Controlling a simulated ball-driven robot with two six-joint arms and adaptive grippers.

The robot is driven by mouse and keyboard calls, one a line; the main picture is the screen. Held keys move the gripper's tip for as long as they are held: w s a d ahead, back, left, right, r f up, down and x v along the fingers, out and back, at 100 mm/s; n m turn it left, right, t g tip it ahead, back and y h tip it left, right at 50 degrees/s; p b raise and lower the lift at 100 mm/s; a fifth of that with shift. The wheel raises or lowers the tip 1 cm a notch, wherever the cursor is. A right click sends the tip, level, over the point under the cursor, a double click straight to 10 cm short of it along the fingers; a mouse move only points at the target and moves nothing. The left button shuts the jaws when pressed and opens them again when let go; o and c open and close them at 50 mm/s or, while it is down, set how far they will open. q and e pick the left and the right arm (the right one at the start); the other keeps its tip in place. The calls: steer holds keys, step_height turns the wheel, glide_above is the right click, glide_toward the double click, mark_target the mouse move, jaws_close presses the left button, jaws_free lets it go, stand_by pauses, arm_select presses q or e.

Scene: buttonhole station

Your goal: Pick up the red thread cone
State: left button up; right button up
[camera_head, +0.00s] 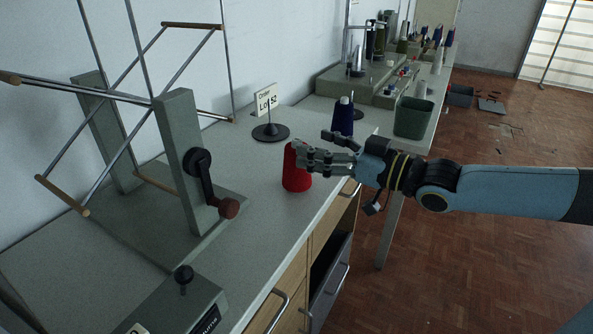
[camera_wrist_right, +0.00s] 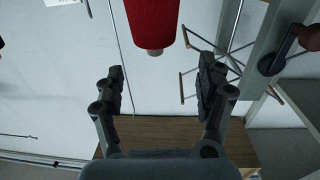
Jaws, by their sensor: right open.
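The red thread cone (camera_head: 296,178) stands upright on the grey worktop near its front edge. My right gripper (camera_head: 305,155) comes in from the right in the head view, and its fingers overlap the cone's upper right part. In the right wrist view the gripper (camera_wrist_right: 162,76) is open, with the two fingers spread apart. There the red cone (camera_wrist_right: 153,20) shows at the top centre, its pale tip pointing down the picture, just ahead of the gap between the fingertips. Contact with the cone cannot be made out. My left gripper is not in view.
A dark blue cone (camera_head: 343,118) stands just behind my right gripper. A sign on a black round base (camera_head: 271,132) stands behind the red cone. A grey-green bin (camera_head: 413,118) is to the right. A winder frame with a crank (camera_head: 203,175) stands on the left.

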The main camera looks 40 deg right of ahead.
mark_target(297, 139)
steer(key=b+x, duration=0.2)
steer(key=x, duration=0.1)
steer(key=f+b+x, duration=0.1)
steer(key=x, duration=0.1)
steer(key=shift+w+d, duration=0.15)
steer(key=shift+d, duration=0.1)
steer(key=shift+w+b, duration=0.25)
steer(key=shift+b, duration=0.05)
steer(key=shift+r, duration=0.15)
steer(key=c, duration=1.5)
jaws_close()
